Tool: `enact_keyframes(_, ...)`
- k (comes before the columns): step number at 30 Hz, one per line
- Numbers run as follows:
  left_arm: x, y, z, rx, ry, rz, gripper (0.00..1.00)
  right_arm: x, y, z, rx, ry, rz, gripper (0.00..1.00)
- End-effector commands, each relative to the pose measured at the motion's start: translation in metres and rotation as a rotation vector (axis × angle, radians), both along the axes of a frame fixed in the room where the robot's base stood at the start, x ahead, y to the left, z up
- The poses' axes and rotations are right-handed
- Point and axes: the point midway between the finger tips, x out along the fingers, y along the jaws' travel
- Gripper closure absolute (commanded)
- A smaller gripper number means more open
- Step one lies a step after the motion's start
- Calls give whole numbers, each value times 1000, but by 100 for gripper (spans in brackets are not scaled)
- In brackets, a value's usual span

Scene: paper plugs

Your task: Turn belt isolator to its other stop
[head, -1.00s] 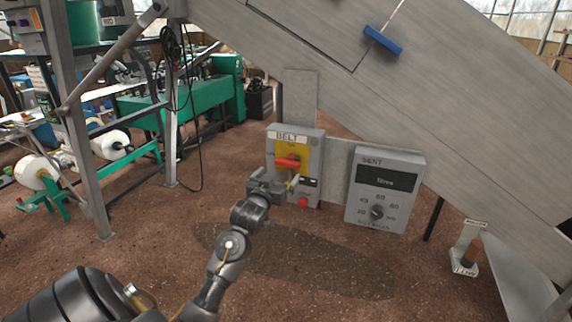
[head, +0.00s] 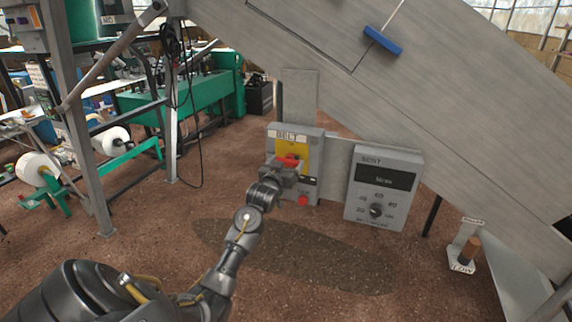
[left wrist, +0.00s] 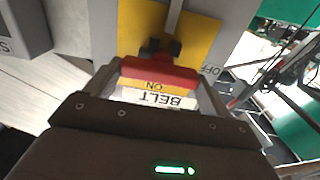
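The belt isolator (head: 315,150) is a grey box marked BELT with a yellow plate and a red handle (head: 289,161). The handle lies roughly crosswise in the head view. In the left wrist view the red handle (left wrist: 160,73) lies across the picture, with upside-down ON and BELT labels below it and OFF to the right. My left gripper (head: 284,169) is at the front of the isolator, over the handle. Its jaws look apart, with the handle between them; contact cannot be told. My right gripper is in no view.
A grey box (head: 408,180) with a dark display and a round knob (head: 376,211) stands right of the isolator. A red button (head: 303,200) sits low on the isolator. A sloping grey conveyor side (head: 430,110) hangs above. Brown floor in front is open.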

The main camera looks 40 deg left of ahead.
Motion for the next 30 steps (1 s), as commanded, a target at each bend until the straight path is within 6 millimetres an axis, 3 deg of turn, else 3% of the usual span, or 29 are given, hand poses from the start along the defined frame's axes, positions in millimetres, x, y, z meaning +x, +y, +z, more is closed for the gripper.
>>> enact_keyframes(1,0,0,0,0,0,0,25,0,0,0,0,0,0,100)
enact_keyframes(5,0,0,0,0,0,0,41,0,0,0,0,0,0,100)
enact_keyframes(17,0,-1,0,84,30,-1,41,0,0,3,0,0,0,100)
enact_keyframes(30,1,-2,1,441,154,-1,41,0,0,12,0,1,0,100)
